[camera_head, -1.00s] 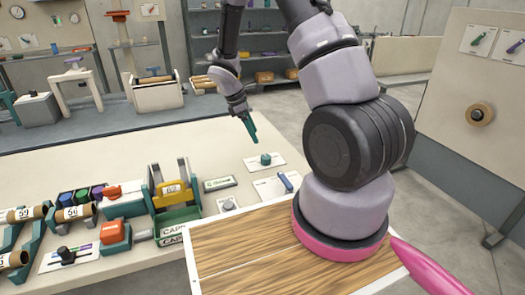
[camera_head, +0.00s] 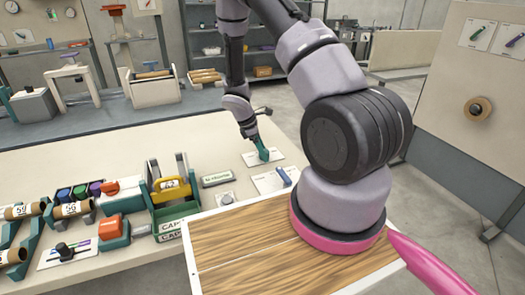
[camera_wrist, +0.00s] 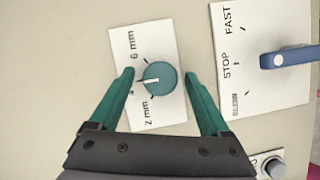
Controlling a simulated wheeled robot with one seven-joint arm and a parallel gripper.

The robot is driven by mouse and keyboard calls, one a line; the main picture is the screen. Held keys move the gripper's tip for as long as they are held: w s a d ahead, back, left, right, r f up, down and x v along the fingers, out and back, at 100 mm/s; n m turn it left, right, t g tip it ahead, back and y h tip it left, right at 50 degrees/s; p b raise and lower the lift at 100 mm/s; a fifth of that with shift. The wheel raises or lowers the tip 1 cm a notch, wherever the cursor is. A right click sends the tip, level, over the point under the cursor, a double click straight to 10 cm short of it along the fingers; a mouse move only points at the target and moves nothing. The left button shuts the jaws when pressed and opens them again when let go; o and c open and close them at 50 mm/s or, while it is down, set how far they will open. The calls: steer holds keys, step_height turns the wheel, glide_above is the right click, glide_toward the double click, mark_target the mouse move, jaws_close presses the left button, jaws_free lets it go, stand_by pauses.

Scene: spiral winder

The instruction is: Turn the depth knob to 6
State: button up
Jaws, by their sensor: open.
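The depth knob (camera_wrist: 160,79) is a round teal knob with a white pointer line, on a white plate (camera_wrist: 147,42) marked 2 mm and 6 mm. In the wrist view its white line points left, toward a middle mark between the two labels. My gripper (camera_wrist: 158,76) is open, with one teal finger on each side of the knob and visible gaps to it. In the head view my gripper (camera_head: 262,155) is low over the knob's plate (camera_head: 270,159) and mostly hides the knob.
A blue lever (camera_wrist: 288,57) on a plate marked FAST and STOP stands right of the knob, with a grey button (camera_wrist: 273,167) below it.

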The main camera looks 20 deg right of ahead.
jaws_close()
steer(key=shift+m, duration=0.4)
steer(key=m+g, duration=0.1)
steer(key=m, duration=0.1)
steer(key=m+g+y, duration=0.1)
steer(key=m, duration=0.2)
steer(key=shift+w+d, duration=0.1)
steer(key=shift+w, duration=0.1)
steer(key=m+y, duration=0.1)
steer(key=m, duration=0.2)
steer(key=m+g+y, duration=0.1)
steer(key=m, duration=0.2)
steer(key=shift+w+d, duration=0.1)
stand_by(0.5)
jaws_free()
